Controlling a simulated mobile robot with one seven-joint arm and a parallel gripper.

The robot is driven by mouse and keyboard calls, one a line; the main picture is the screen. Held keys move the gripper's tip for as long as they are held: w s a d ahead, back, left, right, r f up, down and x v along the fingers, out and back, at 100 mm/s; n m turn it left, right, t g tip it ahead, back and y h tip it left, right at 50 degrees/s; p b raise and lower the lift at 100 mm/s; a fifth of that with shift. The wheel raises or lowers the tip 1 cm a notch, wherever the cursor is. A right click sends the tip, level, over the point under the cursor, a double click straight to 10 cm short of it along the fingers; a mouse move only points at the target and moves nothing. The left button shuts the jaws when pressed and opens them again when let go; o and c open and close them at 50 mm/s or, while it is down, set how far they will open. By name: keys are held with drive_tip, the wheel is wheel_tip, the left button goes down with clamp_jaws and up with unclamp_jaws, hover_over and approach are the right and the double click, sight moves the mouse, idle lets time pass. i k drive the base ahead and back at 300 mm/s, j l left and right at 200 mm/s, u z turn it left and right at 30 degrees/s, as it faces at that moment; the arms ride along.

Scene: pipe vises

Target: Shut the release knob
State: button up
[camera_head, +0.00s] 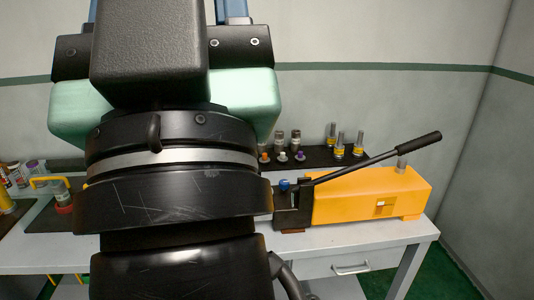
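A yellow hand pump (365,196) lies on the grey table to the right of my arm. A long black-gripped lever (375,158) slants up to the right above it. A small blue knob (284,185) sits on the dark block at the pump's left end; it looks like the release knob. How far it is turned cannot be seen. My gripper (162,10) is large in the foreground at upper left, pointing up in the picture. Its two blue fingers stand wide apart, with their tips cut off by the top edge. It is apart from the knob.
Several metal fittings with coloured bands (338,145) stand on a dark mat behind the pump. More parts, including a yellow-handled one (48,183), lie at the far left. My arm hides the table's middle. The table (412,229) ends right of the pump.

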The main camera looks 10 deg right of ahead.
sight(284, 185)
drive_tip(key=i+l+z, duration=0.15)
drive_tip(key=i+l, duration=0.2)
drive_tip(key=i+l+z, duration=0.15)
drive_tip(key=i+l, duration=0.15)
drive_tip(key=i, duration=0.3)
drive_tip(key=i+l+z, duration=0.15)
drive_tip(key=i, duration=0.35)
drive_tip(key=i+l+z, duration=0.15)
drive_tip(key=i+l, duration=0.15)
drive_tip(key=i, duration=0.2)
